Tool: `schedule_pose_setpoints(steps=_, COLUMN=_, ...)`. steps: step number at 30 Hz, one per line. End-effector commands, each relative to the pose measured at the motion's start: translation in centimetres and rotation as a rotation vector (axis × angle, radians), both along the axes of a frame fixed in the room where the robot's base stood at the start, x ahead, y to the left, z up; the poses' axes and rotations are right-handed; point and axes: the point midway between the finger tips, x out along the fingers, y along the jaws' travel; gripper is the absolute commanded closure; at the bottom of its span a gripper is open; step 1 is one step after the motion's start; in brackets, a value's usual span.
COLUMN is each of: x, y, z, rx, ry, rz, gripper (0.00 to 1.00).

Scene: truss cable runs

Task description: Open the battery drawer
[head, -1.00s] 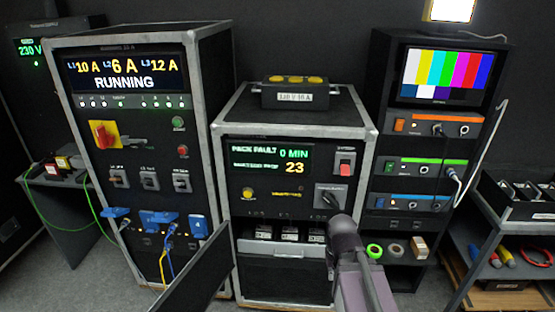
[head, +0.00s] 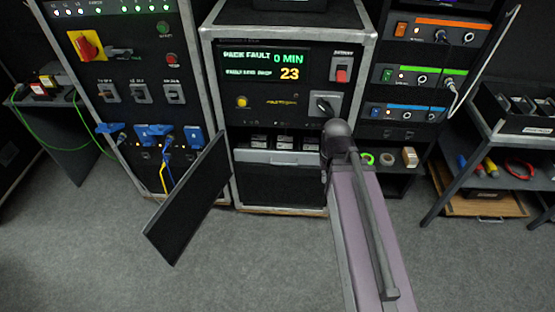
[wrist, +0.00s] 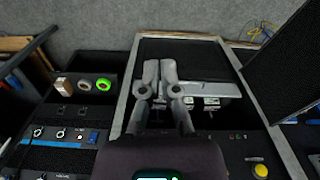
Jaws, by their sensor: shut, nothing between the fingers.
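The battery drawer (head: 281,183) is a dark panel low in the middle cabinet, with a pale handle strip (head: 270,157) along its top. Several battery packs (head: 284,140) show just above the strip. In the wrist view, seen upside down, the dark drawer front (wrist: 188,53), the pale strip (wrist: 214,89) and the packs (wrist: 210,104) show. My gripper (wrist: 160,67) is shut and empty, in front of the strip's left part in that view; I cannot tell whether it touches. In the head view my arm hides the gripper.
A dark cabinet door (head: 188,202) stands swung open left of the drawer, jutting into the room. A rotary switch (head: 325,104) sits above the drawer. Blue plugs (head: 155,134) with cables are at left. A shelf rack (head: 465,152) stands at right. The carpet (head: 265,260) in front is clear.

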Motion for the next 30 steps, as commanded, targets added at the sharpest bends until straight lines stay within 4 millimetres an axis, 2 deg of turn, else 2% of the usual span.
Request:
schedule_pose_setpoints(steps=1, x=0.0, y=0.0, z=-0.1, rx=-0.001, ry=0.0, rz=0.0, gripper=0.76)
schedule_pose_setpoints(steps=3, x=0.1, y=0.0, z=-0.2, rx=-0.004, ry=-0.002, rz=0.002, gripper=0.55)
schedule_pose_setpoints(steps=4, x=0.1, y=0.0, z=-0.4, rx=-0.006, ry=-0.003, rz=0.003, gripper=0.49)
schedule_pose_setpoints(steps=11, x=1.1, y=0.0, z=-2.7, rx=-0.059, ry=-0.027, rz=0.031, gripper=0.49)
schedule_pose_setpoints(steps=30, x=7.3, y=0.3, z=-12.6, rx=-0.378, ry=-0.187, rz=0.217, gripper=0.49)
